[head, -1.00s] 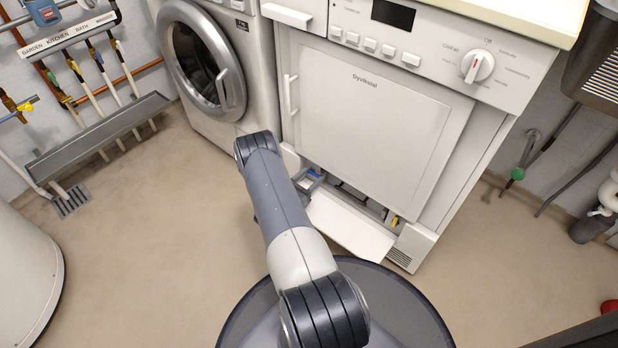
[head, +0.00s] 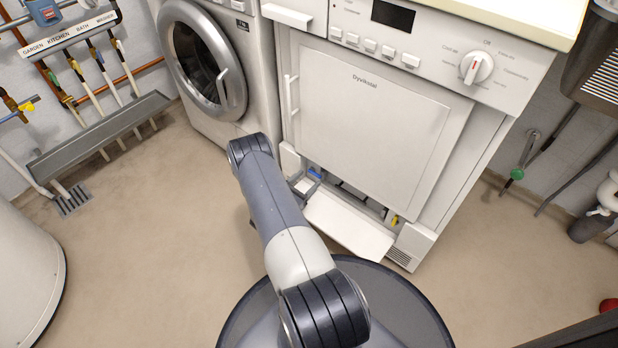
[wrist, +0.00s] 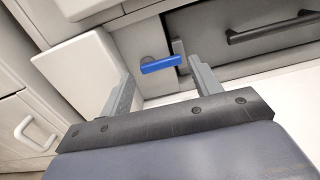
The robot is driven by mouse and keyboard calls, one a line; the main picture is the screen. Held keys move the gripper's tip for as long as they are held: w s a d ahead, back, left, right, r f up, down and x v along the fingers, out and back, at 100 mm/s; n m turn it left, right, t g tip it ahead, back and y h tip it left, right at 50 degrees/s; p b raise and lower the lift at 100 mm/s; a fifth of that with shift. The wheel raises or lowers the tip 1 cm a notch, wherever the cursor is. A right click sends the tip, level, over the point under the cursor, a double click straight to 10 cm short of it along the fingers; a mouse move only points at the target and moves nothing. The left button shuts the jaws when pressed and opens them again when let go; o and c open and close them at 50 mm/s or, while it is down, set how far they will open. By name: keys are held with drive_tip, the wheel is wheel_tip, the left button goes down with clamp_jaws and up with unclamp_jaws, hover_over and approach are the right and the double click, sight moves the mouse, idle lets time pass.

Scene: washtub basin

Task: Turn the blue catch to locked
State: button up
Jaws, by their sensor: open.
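The blue catch (wrist: 162,63) is a small flat lever low in the appliance's open base compartment. In the wrist view it lies nearly level, its right end tipped slightly up, against a grey round pivot. In the head view the catch (head: 315,173) is a small blue patch at the compartment's left end. My gripper (wrist: 160,82) is open, its two grey fingers pointing toward the catch with one on each side. The catch sits between and just beyond the fingertips; I see no contact. In the head view my gripper is mostly hidden behind my arm.
The white flap (head: 348,222) hangs folded down in front of the compartment. A dark bar handle (wrist: 275,27) is at the right in the wrist view. A yellow piece (head: 394,220) sits at the compartment's right end. A washing machine (head: 203,65) stands left.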

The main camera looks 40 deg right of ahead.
drive_tip(key=a+p, duration=0.2)
drive_tip(key=a, duration=0.7)
drive_tip(key=shift+s, duration=0.4)
drive_tip(key=d+b, duration=0.1)
drive_tip(key=d, duration=0.2)
drive_tip(key=d+b, duration=0.1)
drive_tip(key=d, duration=0.3)
drive_tip(key=w+d+b, duration=0.1)
drive_tip(key=d, duration=0.3)
drive_tip(key=shift+d, duration=0.2)
drive_tip(key=shift+a+r+n, duration=0.1)
drive_tip(key=shift+a+n, duration=0.1)
drive_tip(key=shift+n, duration=0.6)
